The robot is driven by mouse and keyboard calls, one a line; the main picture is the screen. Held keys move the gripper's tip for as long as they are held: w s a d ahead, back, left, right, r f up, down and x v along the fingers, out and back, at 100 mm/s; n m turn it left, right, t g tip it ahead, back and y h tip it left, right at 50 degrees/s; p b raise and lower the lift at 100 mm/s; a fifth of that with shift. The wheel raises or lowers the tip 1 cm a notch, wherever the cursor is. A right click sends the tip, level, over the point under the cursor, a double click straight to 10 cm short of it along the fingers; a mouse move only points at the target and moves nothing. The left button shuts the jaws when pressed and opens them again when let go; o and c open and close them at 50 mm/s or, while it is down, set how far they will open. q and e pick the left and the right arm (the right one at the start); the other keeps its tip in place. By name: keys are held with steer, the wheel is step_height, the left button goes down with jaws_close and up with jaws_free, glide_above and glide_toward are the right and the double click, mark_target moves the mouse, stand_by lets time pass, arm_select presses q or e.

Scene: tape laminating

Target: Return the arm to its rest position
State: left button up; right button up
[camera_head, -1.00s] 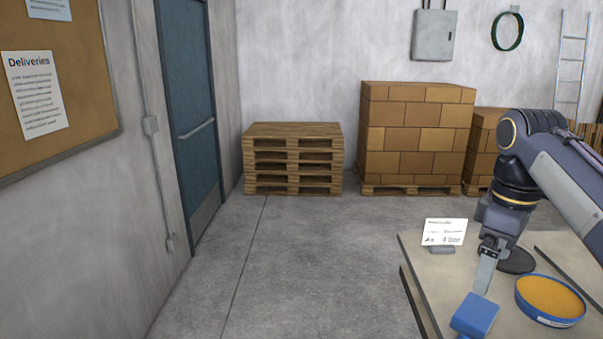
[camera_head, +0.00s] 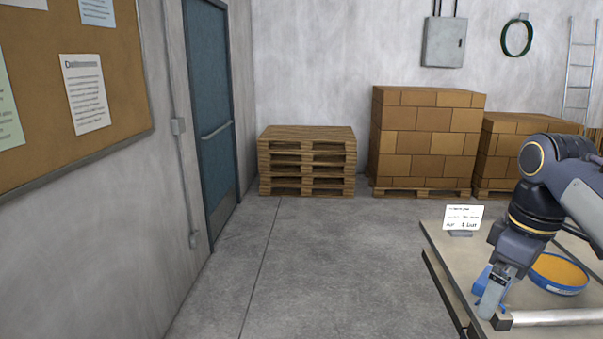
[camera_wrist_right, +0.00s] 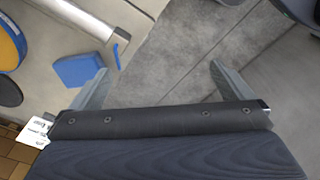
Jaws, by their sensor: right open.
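My right gripper (camera_head: 493,300) hangs low over the left edge of the table in the head view, in front of the blue block. In the right wrist view its two fingers (camera_wrist_right: 160,85) are spread wide, with only grey floor between them and nothing held. The left finger overlaps the edge of the blue block (camera_wrist_right: 75,70) in that view; I cannot tell whether they touch. In the head view the blue block (camera_head: 481,279) is partly hidden behind the gripper. My left gripper is not in view.
The table (camera_head: 450,250) holds a small sign card (camera_head: 463,217), a blue-rimmed roll with an orange top (camera_head: 558,272) and a metal bar (camera_head: 555,318) near the gripper. Open floor (camera_head: 340,270) lies left of the table. Stacked pallets (camera_head: 307,160) and boxes (camera_head: 427,135) stand behind.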

steer(key=s+a+f+m+t+y, duration=0.2)
steer(key=s+a+f+m, duration=0.2)
steer(key=s+a+f, duration=0.2)
steer(key=s+f, duration=0.2)
steer(key=s, duration=0.1)
steer(key=shift+a+t, duration=0.25)
steer(key=shift+t, duration=0.15)
steer(key=s+a+f+m, duration=0.1)
steer(key=s+a+f, duration=0.1)
steer(key=f, duration=0.1)
steer(key=s+a+f+m+t+y, duration=0.1)
steer(key=s+a+f+m, duration=0.1)
steer(key=f, duration=0.1)
steer(key=s+a+f+m+t, duration=0.1)
steer(key=s+a+f, duration=0.1)
steer(key=f, duration=0.2)
steer(key=shift+s+a+m, duration=0.3)
steer(key=shift+s+m, duration=0.1)
steer(key=shift+c, duration=0.3)
